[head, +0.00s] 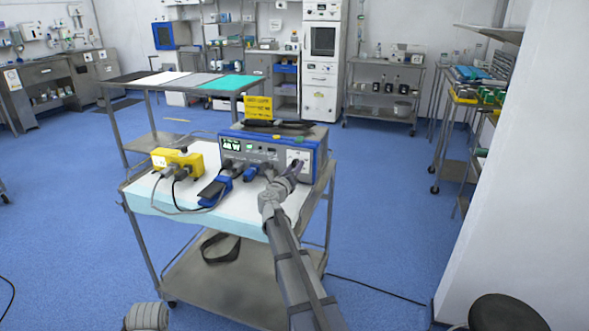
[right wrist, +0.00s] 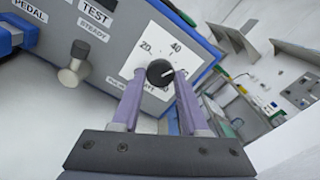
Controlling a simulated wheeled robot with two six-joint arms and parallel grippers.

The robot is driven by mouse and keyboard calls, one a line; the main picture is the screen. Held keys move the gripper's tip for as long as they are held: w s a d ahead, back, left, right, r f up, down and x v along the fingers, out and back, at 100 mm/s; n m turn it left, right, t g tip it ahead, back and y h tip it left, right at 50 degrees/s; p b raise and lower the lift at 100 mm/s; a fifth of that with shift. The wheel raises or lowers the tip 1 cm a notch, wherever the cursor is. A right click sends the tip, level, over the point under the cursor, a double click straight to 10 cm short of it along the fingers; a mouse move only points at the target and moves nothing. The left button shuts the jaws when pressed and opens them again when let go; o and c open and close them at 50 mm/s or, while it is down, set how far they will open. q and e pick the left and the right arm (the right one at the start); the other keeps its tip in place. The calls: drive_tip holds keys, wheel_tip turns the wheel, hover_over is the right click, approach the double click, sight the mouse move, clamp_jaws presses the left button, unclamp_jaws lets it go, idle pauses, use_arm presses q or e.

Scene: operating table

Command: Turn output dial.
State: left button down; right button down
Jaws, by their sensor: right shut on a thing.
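The output dial (right wrist: 160,72) is a black knob with a white pointer line on a white scale plate. The numbers 20 and 40 show on the plate in the right wrist view. The dial is on the right of the front panel of the blue and grey unit (head: 234,146), which stands on the cart. My right gripper (right wrist: 160,85) has its two purple fingers on either side of the dial and is shut on it. In the head view my right gripper (head: 291,172) reaches the panel's right end.
The cart (head: 160,205) also carries a yellow power box (head: 177,160), a blue pedal (head: 215,190) and cables. A yellow sign (head: 258,107) stands on the unit. A metal TEST knob (right wrist: 72,70) sits left of the dial. Blue floor right of the cart is open.

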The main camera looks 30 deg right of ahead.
drive_tip(key=shift+s+f+m, duration=0.1)
drive_tip(key=shift+m, duration=0.6)
drive_tip(key=shift+c, duration=2.1)
unclamp_jaws()
drive_tip(key=shift+a, duration=0.1)
drive_tip(key=v, duration=0.7)
drive_tip(key=shift+s+a, duration=0.25)
drive_tip(key=shift+w, duration=0.1)
